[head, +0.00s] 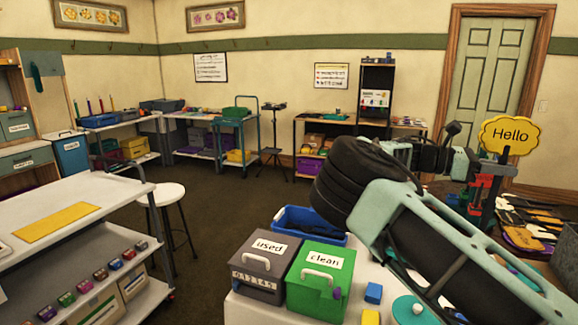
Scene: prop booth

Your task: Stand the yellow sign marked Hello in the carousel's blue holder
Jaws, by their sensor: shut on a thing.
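The yellow sign marked Hello (509,135) is upright at the right, in front of the green door, with its word facing me. A dark stem runs down below it. My gripper (484,168) is at the end of my arm, just left of the stem and below the board, shut on the sign. Its fingertips are small and partly hidden. Red parts (483,184) and dark upright parts stand close under the sign; I cannot tell whether the stem touches them. I cannot make out the blue holder clearly, and my arm covers much of that area.
A grey box marked used (257,270), a green box marked clean (320,278) and a blue bin (303,222) crowd the near table. A blue block (373,293) and a turquoise disc (414,310) lie beside them. A white stool (162,195) stands left; the middle floor is clear.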

